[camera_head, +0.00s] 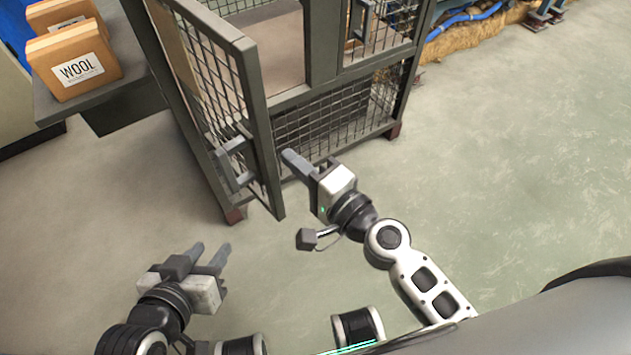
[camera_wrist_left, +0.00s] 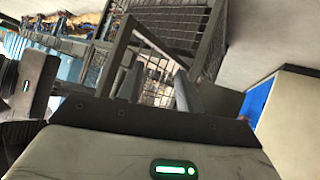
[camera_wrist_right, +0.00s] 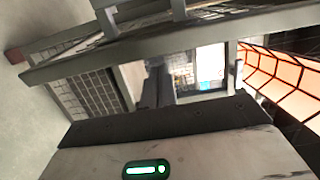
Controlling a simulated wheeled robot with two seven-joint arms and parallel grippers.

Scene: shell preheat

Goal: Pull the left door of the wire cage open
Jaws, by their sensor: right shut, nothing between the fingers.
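The wire cage (camera_head: 318,95) has a dark grey frame with mesh panels. Its left door (camera_head: 262,110) stands swung outward, toward me, leaving an opening between it and the centre post. The door's grey bar handle (camera_head: 236,165) is on its outer, left face. My right gripper (camera_head: 292,160) is shut and empty, on the inner side of the left door, close to its free edge; I cannot tell whether it touches. Its fingers show together in the right wrist view (camera_wrist_right: 158,88). My left gripper (camera_head: 212,254) is open and empty, below the door and apart from it.
Cardboard boxes, one labelled WOOL (camera_head: 76,66), sit on a grey shelf (camera_head: 105,88) left of the cage. Another handle (camera_head: 360,20) is on the cage's right part. Blue hoses (camera_head: 465,17) lie at the back right. The floor at right is clear.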

